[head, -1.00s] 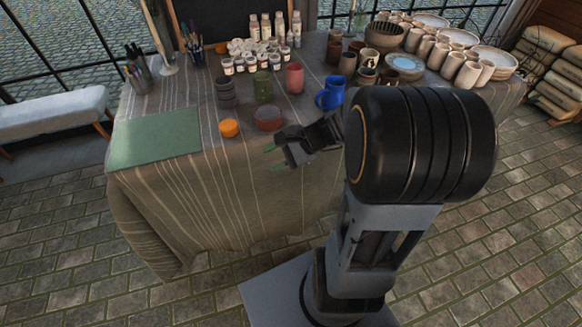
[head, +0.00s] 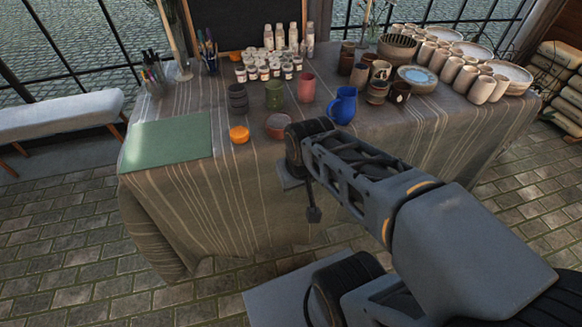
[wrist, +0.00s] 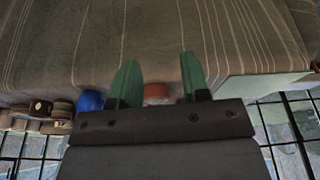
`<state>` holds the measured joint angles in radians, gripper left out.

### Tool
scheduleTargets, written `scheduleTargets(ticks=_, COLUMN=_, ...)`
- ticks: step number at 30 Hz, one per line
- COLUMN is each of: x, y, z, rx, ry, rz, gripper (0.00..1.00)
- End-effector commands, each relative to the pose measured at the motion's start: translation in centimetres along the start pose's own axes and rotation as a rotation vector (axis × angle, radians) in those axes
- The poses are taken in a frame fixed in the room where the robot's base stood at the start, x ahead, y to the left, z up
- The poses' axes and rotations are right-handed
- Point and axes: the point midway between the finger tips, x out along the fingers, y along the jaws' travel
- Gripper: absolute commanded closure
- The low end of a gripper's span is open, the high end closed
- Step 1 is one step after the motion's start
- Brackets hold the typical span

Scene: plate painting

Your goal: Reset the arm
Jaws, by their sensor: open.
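My gripper shows in the wrist view (wrist: 157,82), where its two green fingers stand apart with nothing between them. In the head view my own arm hides the gripper. The arm reaches from the lower right toward the table's front edge. The cloth-covered table (head: 240,190) fills the middle of the head view, and its striped cloth also lies across the top of the wrist view (wrist: 150,35).
On the table are a blue jug (head: 343,105), a reddish bowl (head: 279,126), an orange pot (head: 239,134), a green mat (head: 168,140), cups and paint jars. A bench (head: 60,118) stands at left. Paved floor (head: 90,250) is clear at front left.

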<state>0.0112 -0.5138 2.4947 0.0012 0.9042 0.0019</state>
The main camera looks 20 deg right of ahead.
Motion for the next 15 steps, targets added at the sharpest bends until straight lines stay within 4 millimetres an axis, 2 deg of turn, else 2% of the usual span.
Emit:
scheduleTargets(ticks=5, x=-1.7, y=0.1, z=-0.7, rx=0.015, ry=0.015, rz=0.001, gripper=0.58)
scheduleTargets(ticks=8, x=-3.7, y=0.3, z=-1.6, rx=0.033, ry=0.038, rz=0.003, gripper=0.58)
scheduleTargets(ticks=11, x=-6.3, y=0.6, z=-2.7, rx=0.059, ry=0.070, rz=0.006, gripper=0.58)
scheduleTargets(ticks=15, x=-10.8, y=0.3, z=-3.7, rx=0.041, ry=0.082, rz=0.002, gripper=0.58)
